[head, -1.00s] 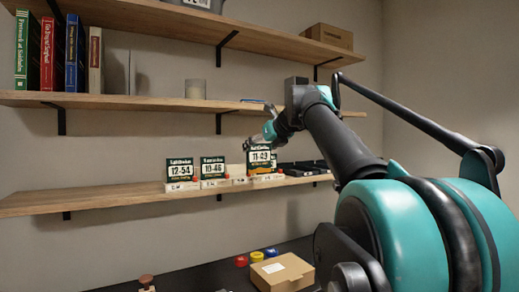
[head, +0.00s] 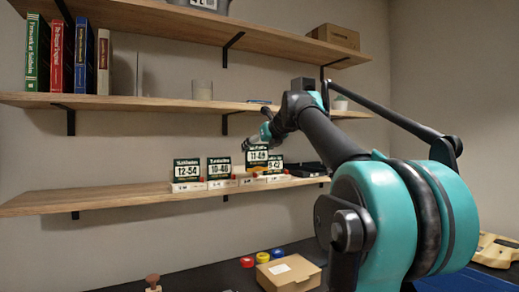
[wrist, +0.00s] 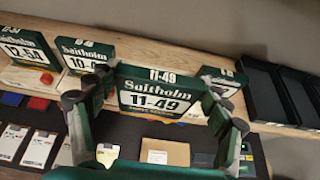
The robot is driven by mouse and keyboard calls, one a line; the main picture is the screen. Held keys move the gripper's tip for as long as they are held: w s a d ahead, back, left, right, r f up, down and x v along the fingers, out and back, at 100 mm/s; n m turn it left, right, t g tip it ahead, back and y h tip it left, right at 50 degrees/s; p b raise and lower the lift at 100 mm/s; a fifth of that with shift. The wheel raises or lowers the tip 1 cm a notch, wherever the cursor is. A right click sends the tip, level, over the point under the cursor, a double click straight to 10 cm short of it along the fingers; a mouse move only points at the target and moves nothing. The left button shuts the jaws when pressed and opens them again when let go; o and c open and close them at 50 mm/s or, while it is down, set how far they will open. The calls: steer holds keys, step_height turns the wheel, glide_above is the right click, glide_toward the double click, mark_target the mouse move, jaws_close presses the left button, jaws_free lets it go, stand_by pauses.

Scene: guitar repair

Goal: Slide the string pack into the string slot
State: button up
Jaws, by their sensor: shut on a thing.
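My gripper (wrist: 156,96) is shut on a dark green string pack marked 11-49 (wrist: 158,101). A finger lies along each side of the pack. A white slot holder (head: 246,180) shows below the held pack, between the 10-46 pack and the right-hand pack. In the wrist view the held pack hides that slot.
Black trays (wrist: 258,90) lie on the shelf (head: 120,196) to the right of the packs. An upper shelf (head: 150,104) with books overhangs them. A cardboard box (head: 288,271) and coloured round items (head: 262,257) sit on the dark bench below. The shelf's left part is clear.

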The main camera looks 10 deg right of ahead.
steer(key=shift+f+x, duration=0.15)
steer(key=shift+x, duration=2.05)
steer(key=shift+f+x, duration=0.15)
steer(key=shift+x, duration=2.1)
steer(key=shift+s, duration=0.15)
steer(key=o, duration=1.1)
steer(key=shift+o, duration=0.2)
steer(key=v, duration=1.2)
